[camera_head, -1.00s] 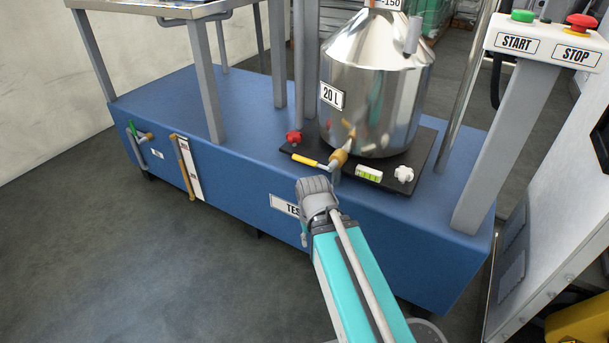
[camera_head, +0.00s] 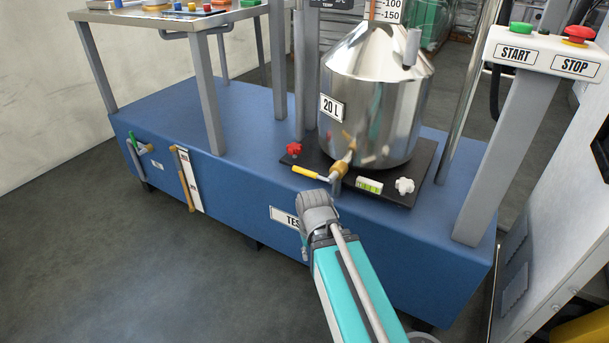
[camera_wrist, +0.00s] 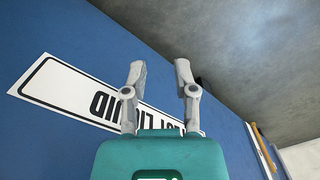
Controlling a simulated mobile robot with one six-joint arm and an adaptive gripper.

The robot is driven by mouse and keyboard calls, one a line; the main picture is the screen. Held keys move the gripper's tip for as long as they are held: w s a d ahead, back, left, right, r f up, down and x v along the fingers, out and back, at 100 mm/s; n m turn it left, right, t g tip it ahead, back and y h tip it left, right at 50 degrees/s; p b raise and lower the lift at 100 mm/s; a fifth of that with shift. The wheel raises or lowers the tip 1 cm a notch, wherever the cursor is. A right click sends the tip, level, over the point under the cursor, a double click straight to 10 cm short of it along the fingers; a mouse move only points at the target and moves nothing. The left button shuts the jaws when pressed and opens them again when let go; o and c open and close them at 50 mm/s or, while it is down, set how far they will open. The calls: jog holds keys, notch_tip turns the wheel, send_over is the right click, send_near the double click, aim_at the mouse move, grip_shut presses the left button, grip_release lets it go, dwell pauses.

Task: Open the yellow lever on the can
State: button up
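The steel can (camera_head: 372,100) marked 20 L stands upright on a black plate on the blue base. The yellow lever (camera_head: 306,172) sticks out to the left from the brass tap (camera_head: 338,172) at the can's lower front. My gripper (camera_head: 314,200) is in front of and a little below the tap, close to the blue front face, and appears apart from the lever. In the wrist view my gripper (camera_wrist: 160,72) has its two fingers spread with nothing between them. The can and lever are out of the wrist view.
A red knob (camera_head: 293,150), a level vial (camera_head: 369,185) and a white knob (camera_head: 404,186) sit around the tap. A white label (camera_wrist: 85,92) is on the blue front face (camera_wrist: 60,45). The START/STOP post (camera_head: 503,150) stands at right. Floor at left is clear.

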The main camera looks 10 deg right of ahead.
aim_at(309, 173)
jog(key=shift+r+p, duration=0.3)
grip_shut()
notch_tip(309, 173, up, 22)
jog(key=p, duration=2.1)
jog(key=shift+f, duration=0.25)
